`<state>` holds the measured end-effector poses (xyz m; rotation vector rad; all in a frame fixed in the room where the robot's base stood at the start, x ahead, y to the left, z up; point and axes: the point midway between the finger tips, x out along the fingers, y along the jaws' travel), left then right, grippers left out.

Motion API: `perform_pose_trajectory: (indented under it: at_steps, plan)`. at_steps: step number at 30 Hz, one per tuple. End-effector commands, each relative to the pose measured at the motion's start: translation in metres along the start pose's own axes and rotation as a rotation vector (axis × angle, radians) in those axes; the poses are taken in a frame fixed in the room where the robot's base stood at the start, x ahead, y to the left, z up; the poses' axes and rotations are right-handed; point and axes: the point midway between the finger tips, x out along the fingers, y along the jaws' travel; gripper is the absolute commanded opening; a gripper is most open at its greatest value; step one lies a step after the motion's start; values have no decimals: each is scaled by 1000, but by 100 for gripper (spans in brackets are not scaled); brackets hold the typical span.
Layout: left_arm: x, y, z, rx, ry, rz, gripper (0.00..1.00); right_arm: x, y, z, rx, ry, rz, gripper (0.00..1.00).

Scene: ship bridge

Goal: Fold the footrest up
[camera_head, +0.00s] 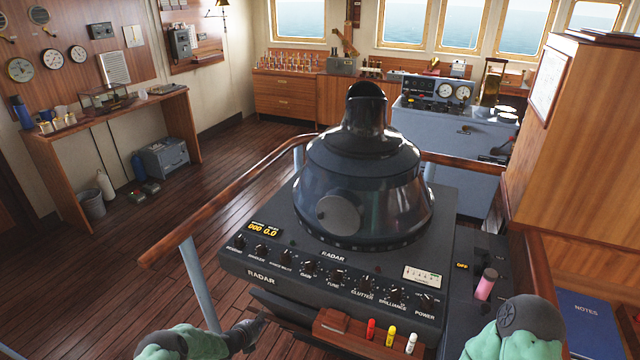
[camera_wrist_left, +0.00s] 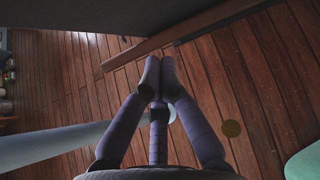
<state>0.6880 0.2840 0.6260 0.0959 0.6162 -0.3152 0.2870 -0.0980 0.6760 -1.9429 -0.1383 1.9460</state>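In the left wrist view a long reddish-brown wooden bar (camera_wrist_left: 192,32) runs along the lower edge of a dark panel. It may be the footrest, but I cannot tell for sure or make out its hinge. In the head view the area low under the radar console (camera_head: 330,262) is hidden by the console. My left gripper (camera_head: 262,323) is low at the console's front left corner. In the left wrist view its fingertips (camera_wrist_left: 159,72) are together, with nothing visible between them, just short of the bar in the picture. My right gripper is out of view; only my right arm shows.
A wooden handrail (camera_head: 240,187) on pale blue posts stands left of the console. A wooden marker holder (camera_head: 345,330) juts from its front. A wooden cabinet (camera_head: 575,140) and a blue notes binder (camera_head: 588,322) are at the right.

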Motion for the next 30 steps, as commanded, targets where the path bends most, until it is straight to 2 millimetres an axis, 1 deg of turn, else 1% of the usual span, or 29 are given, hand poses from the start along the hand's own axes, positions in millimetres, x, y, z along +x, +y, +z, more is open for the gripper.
perform_pose_trajectory:
  at_steps: [2,4,5,6,8,9,11,12,14,15,17,18,20,21,24,27,30]
  plan:
    - [-1,-11,-6,30,25,-27,0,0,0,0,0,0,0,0]
    - [-3,-31,-16,88,69,-78,0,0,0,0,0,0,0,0]
    - [-5,-42,-22,124,94,-107,0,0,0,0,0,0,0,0]
    - [-9,-59,-32,181,132,-153,0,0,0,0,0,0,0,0]
    - [-19,-84,-49,283,193,-230,0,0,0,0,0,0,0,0]
    - [-28,-102,-60,359,232,-285,0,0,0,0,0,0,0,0]
    - [-42,-125,-77,473,286,-364,0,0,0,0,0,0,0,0]
    - [-53,-139,-88,552,317,-415,0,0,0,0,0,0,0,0]
    - [-71,-157,-103,674,358,-491,0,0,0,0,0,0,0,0]
    - [-83,-168,-112,756,380,-540,0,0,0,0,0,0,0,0]
    - [-102,-183,-124,880,406,-611,0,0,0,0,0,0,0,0]
    - [-115,-191,-132,966,418,-656,0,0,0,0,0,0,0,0]
    - [-134,-202,-141,1095,427,-723,0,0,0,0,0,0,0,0]
    - [-146,-210,-146,1182,427,-765,0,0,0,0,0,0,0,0]
    - [-176,-224,-156,1402,407,-861,0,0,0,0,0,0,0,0]
    - [-205,-239,-161,1621,352,-945,0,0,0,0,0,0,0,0]
    - [-231,-255,-160,1832,264,-1010,0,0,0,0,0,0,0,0]
